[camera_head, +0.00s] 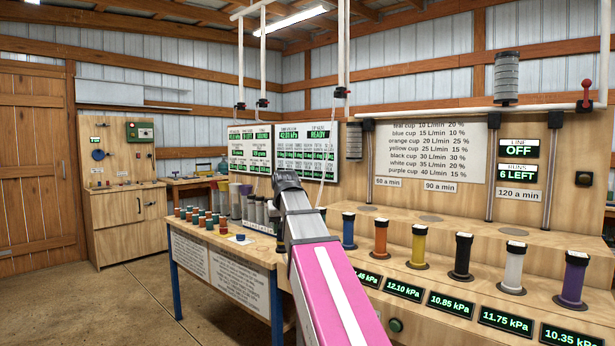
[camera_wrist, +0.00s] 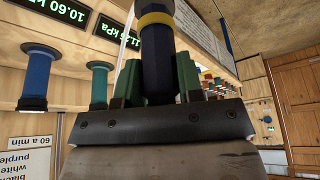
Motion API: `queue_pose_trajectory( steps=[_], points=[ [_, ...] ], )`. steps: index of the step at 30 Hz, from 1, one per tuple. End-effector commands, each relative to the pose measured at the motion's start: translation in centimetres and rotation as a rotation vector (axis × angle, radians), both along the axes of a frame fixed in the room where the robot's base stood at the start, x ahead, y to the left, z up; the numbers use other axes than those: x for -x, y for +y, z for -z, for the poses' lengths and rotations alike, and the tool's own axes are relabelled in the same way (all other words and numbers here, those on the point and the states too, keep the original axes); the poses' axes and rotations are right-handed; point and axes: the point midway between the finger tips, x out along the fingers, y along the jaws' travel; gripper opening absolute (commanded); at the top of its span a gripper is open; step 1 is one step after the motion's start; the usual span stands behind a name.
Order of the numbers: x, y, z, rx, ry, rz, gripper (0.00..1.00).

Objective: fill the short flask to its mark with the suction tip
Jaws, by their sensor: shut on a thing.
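In the wrist view, which looks upside down, my gripper (camera_wrist: 158,80) is shut on a dark blue cylinder (camera_wrist: 158,62) with a yellow band, held between green finger pads. The far end of this piece is cut off by the picture edge. In the head view my pink arm reaches over the bench, and its fingers and the held piece are hidden. I cannot tell which vessel is the short flask.
Green kPa readouts (camera_head: 452,304) line the bench front. A panel reads line OFF (camera_head: 518,149) and 6 runs left. A side table (camera_head: 225,262) carries small coloured pieces and several grey cylinders. A red-knobbed lever (camera_head: 586,95) stands at right. Floor at left is clear.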

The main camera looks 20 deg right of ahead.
Motion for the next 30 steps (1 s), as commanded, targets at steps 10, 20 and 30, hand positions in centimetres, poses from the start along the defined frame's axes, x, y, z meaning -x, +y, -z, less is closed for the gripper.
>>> queue_pose_trajectory(
  steps=[10,20,30],
  points=[
    [-0.1,0.0,-4.7,0.0,-0.003,0.0,0.04],
    [-0.2,0.0,-8.9,0.0,-0.003,0.0,0.04],
    [0.0,0.0,-10.3,0.0,0.0,0.0,0.04]
  ],
)
